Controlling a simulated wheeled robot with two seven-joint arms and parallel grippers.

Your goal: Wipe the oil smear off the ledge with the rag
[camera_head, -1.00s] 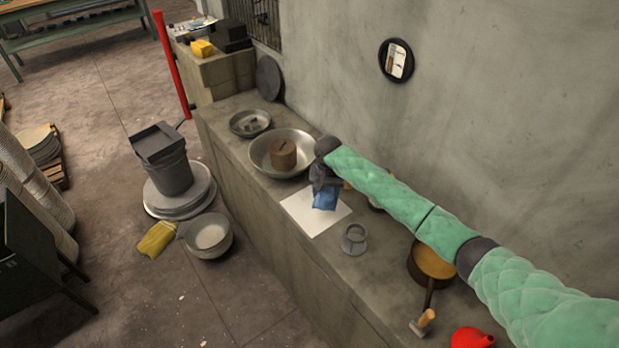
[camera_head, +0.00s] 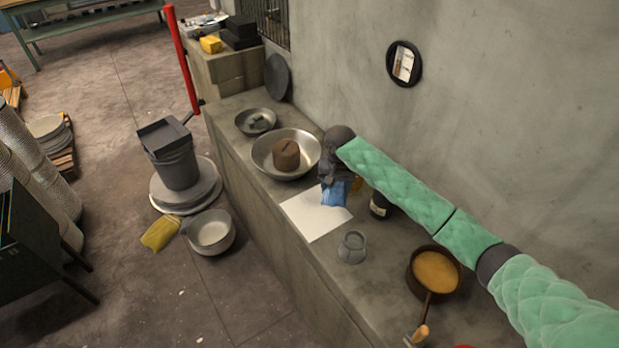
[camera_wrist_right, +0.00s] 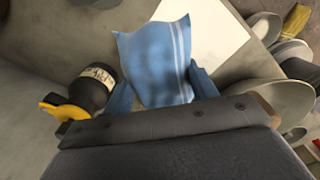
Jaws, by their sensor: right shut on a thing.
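My right gripper (camera_head: 333,178) is shut on a blue rag (camera_head: 335,194), just above or on the ledge (camera_head: 320,262) at the wall-side edge of a white sheet (camera_head: 310,217). In the right wrist view the rag (camera_wrist_right: 158,62) hangs spread out between the blue fingers, with pale stripes along one side. It overlaps the sheet (camera_wrist_right: 205,35) in that view. I cannot tell whether the rag touches the ledge. I cannot make out the oil smear; the rag or arm may hide it. My left gripper is not in view.
A large metal bowl (camera_head: 262,160) holds a brown block. A glass jar (camera_head: 352,247) and a pan (camera_head: 436,272) stand nearer. The wall bounds the ledge.

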